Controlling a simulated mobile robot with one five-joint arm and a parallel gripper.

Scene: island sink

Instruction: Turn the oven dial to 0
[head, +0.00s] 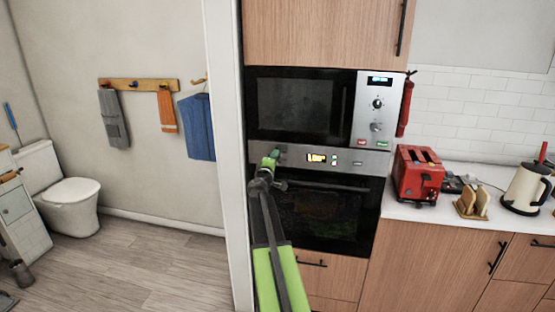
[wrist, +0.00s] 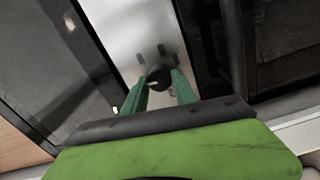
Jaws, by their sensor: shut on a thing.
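The oven (head: 330,215) is built into the tall cabinet below the microwave, with a steel control panel (head: 372,160) and a lit yellow display (head: 317,157). The digits are too small to read surely. The oven dial (wrist: 158,76) is a dark round knob on the steel strip in the wrist view. My gripper (wrist: 158,84) has a green finger on either side of it and is shut on it. In the head view my gripper (head: 271,160) is at the left part of the panel and hides the dial. The dial's setting cannot be read.
The microwave (head: 300,105) with its own knobs is just above. The cabinet's left edge and a white wall end (head: 228,150) are close to my arm. A red toaster (head: 417,175) stands on the counter at right. The floor at left is clear.

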